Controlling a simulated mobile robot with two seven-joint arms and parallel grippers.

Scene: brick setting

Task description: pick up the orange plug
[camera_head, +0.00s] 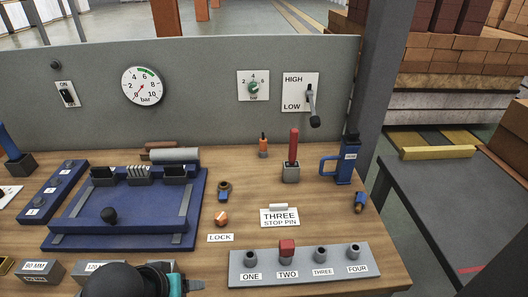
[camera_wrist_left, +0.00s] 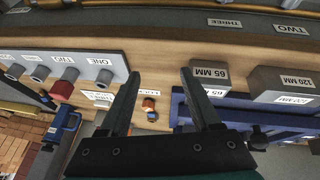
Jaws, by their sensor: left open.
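A small orange plug (camera_head: 221,218) lies on the wooden bench just above the LOCK label, right of the blue fixture. In the left wrist view the orange plug (camera_wrist_left: 148,102) shows between my finger outlines, beyond them and apart from them. My left gripper (camera_wrist_left: 160,78) is open and empty. In the head view only the dark and teal top of my left wrist shows at the bottom edge; its fingers are hidden. Another orange-topped piece (camera_head: 263,142) stands upright in a grey base near the back panel. My right gripper is not in view.
A blue fixture (camera_head: 75,240) stands left of the plug and a brass-and-blue ring piece (camera_head: 224,190) behind it. A grey block of numbered posts (camera_head: 300,278) carries a red cap (camera_head: 286,247) on TWO.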

